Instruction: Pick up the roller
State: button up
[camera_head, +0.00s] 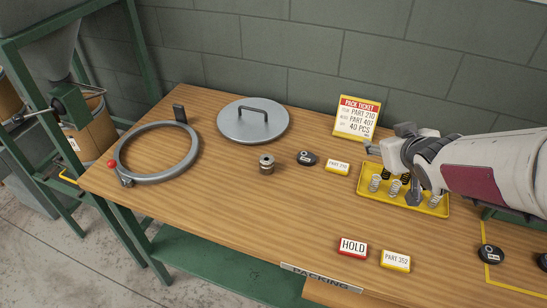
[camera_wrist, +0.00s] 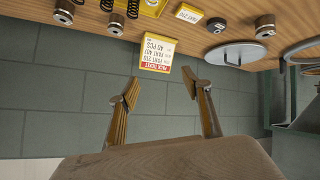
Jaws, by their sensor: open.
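The roller (camera_head: 267,163) is a short metal cylinder standing upright on the wooden table, left of a black knob and in front of the round lid. A metal cylinder also shows in the wrist view (camera_wrist: 265,27), next to the lid. My gripper (camera_head: 386,150) is above the yellow tray at the right, well apart from the roller. In the wrist view its two fingers (camera_wrist: 168,92) are spread, with nothing between them but the wall behind.
A yellow tray (camera_head: 362,190) holds several springs under my gripper. A pack ticket (camera_head: 357,117) stands at the back edge. A lid (camera_head: 253,121) and a ring (camera_head: 157,178) lie left. Two more metal cylinders (camera_wrist: 115,23) (camera_wrist: 64,12) show near the tray.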

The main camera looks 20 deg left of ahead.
jog(key=w+a+f+n+g+y, duration=0.1)
jog(key=a+f+n+y, duration=0.1)
jog(key=a+f, duration=0.3)
jog(key=w+a+f+n+y, duration=0.1)
jog(key=w+a+f+y, duration=0.1)
jog(key=a, duration=0.5)
jog(key=n+g+y, duration=0.3)
jog(key=g+y, duration=0.1)
jog(key=y, duration=0.1)
send_near(270, 165)
jog(key=x, duration=0.4)
jog(key=shift+a, duration=0.2)
jog(key=shift+x, duration=1.25)
